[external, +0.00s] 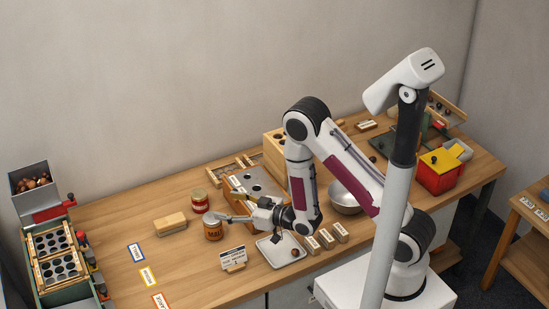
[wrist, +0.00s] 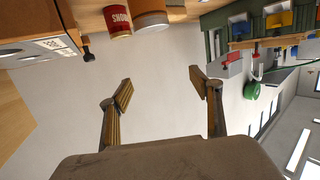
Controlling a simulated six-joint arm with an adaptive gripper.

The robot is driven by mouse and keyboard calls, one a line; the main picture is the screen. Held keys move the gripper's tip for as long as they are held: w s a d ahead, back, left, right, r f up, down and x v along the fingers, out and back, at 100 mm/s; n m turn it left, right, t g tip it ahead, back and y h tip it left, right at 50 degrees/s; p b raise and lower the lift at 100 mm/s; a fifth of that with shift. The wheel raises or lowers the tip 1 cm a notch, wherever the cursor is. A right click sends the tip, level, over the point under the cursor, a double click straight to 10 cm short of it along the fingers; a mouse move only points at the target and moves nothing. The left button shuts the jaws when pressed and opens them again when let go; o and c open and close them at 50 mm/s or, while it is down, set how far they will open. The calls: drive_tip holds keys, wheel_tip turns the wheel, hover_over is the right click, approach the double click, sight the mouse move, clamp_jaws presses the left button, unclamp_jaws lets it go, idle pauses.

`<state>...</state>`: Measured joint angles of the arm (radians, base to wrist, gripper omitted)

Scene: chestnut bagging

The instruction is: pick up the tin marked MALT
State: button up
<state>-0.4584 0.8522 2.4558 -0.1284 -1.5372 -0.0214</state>
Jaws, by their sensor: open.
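The brown-orange tin (external: 213,231), whose label appears to read MALT, stands upright on the table. My gripper (external: 223,218) is level with the tin's top in the external view, at its right side, and overlaps its edge there. In the wrist view my gripper (wrist: 163,88) has its two fingers spread wide with nothing between them. An orange-brown tin (wrist: 151,19) shows at the top edge of that view, beyond the fingers and partly cut off. I cannot tell whether any finger touches the tin.
A red tin (external: 199,201) stands just behind the MALT tin and also shows in the wrist view (wrist: 117,20). A wooden block (external: 171,224) lies to the left. A small sign (external: 233,258) and a white tray (external: 269,255) are in front and right. Table left of the block is mostly clear.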

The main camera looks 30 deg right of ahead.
drive_tip(key=shift+f, duration=0.1)
approach(212, 217)
drive_tip(key=shift+w+a+f, duration=0.7)
drive_tip(key=shift+w+f, duration=0.1)
drive_tip(key=shift+w, duration=0.2)
drive_tip(key=shift+x, duration=0.85)
drive_tip(key=shift+w+a, duration=0.1)
drive_tip(key=shift+x, duration=2.75)
drive_tip(key=shift+c, duration=0.4)
drive_tip(key=c, duration=1.4)
drive_tip(key=shift+r, duration=0.2)
